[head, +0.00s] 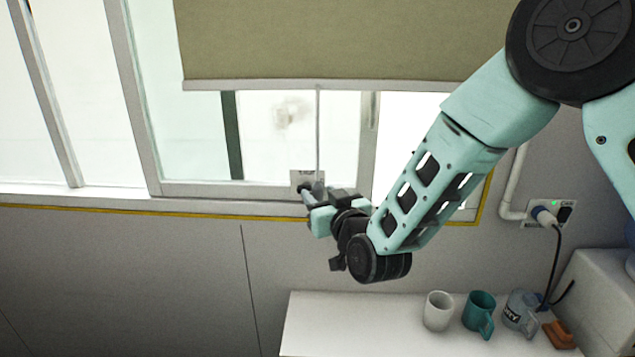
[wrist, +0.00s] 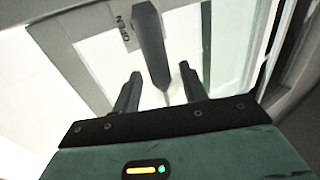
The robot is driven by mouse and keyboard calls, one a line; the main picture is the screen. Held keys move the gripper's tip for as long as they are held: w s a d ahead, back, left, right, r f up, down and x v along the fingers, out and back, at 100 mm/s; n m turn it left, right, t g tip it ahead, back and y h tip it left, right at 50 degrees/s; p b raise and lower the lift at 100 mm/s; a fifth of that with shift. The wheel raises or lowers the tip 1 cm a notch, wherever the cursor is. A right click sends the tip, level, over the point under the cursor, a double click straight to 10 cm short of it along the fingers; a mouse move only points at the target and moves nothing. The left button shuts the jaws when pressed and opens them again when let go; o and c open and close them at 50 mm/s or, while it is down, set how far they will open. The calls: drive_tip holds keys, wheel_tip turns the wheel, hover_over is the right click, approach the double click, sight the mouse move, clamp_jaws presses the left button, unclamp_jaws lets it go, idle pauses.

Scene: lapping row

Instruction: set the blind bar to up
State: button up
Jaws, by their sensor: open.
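The beige blind (head: 330,40) hangs over the upper part of the window, with a pale bottom edge. A thin cord (head: 318,130) runs from it down to a small pale plate (head: 298,177) on the sill. In the wrist view the plate (wrist: 122,40) carries the word OPEN, and a dark grey bar (wrist: 150,40) stands out in front of it. My gripper (head: 318,196) is at the plate, partly hiding the bar in the head view. In the wrist view my gripper (wrist: 160,76) is open, the bar's end between its two fingers; contact cannot be told.
A white counter (head: 340,320) below holds a white mug (head: 438,310), a teal mug (head: 478,312), a grey-blue jug (head: 520,311) and an orange-brown item (head: 559,334). A socket with a plug (head: 545,215) is on the wall at right. The wall left of my arm is clear.

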drive_tip(key=shift+x, duration=1.05)
